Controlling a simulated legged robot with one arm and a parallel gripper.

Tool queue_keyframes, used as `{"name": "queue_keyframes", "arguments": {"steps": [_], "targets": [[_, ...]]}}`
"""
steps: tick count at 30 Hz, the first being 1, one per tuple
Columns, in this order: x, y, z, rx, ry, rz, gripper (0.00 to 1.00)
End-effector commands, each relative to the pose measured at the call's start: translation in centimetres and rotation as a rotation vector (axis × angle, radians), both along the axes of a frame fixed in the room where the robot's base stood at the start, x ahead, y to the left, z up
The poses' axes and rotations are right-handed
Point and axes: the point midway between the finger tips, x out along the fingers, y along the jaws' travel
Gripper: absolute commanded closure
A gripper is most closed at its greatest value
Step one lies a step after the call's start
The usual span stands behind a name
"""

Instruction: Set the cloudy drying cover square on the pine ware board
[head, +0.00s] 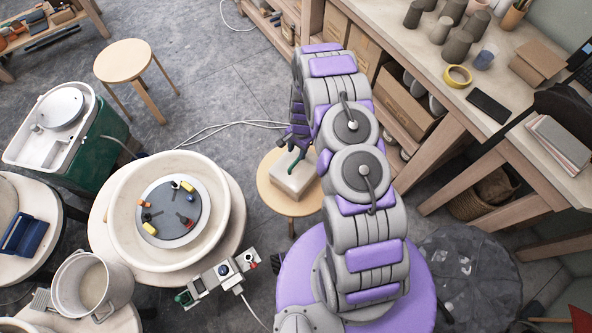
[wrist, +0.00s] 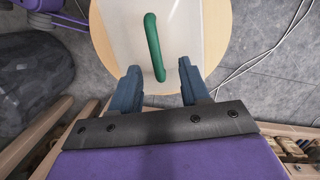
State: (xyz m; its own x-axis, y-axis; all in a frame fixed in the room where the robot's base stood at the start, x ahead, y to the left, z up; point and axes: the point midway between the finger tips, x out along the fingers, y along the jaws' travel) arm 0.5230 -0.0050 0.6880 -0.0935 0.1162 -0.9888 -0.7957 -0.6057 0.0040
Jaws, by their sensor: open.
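A pale, cloudy box-like cover (head: 291,184) with a green handle sits on a round wooden stool (head: 266,190). I take it to be the drying cover. In the wrist view the cover (wrist: 127,40) fills the top middle, its green handle (wrist: 152,45) running lengthwise. My gripper (wrist: 158,68) is open; its two blue fingers stand apart around the near end of the handle, with nothing gripped. In the head view my gripper (head: 297,150) is just above the cover, partly hidden by my arm. I cannot make out the pine ware board for certain.
A potter's wheel (head: 170,208) with small tools stands left, near a bucket (head: 92,285) and an empty stool (head: 123,62). A wooden workbench (head: 425,75) with grey cups runs along the right. Cables cross the floor behind the cover's stool.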

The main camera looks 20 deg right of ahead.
Motion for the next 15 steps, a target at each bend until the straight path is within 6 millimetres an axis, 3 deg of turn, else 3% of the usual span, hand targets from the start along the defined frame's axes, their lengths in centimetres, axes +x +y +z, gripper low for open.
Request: {"name": "queue_keyframes", "arguments": {"steps": [1,10,15], "targets": [[-0.1,0.1,-1.1,0.0,0.001,0.0,0.54],[-0.5,0.4,-3.1,0.001,0.001,0.0,0.54],[-1.2,0.5,-5.6,0.0,0.001,0.0,0.54]]}}
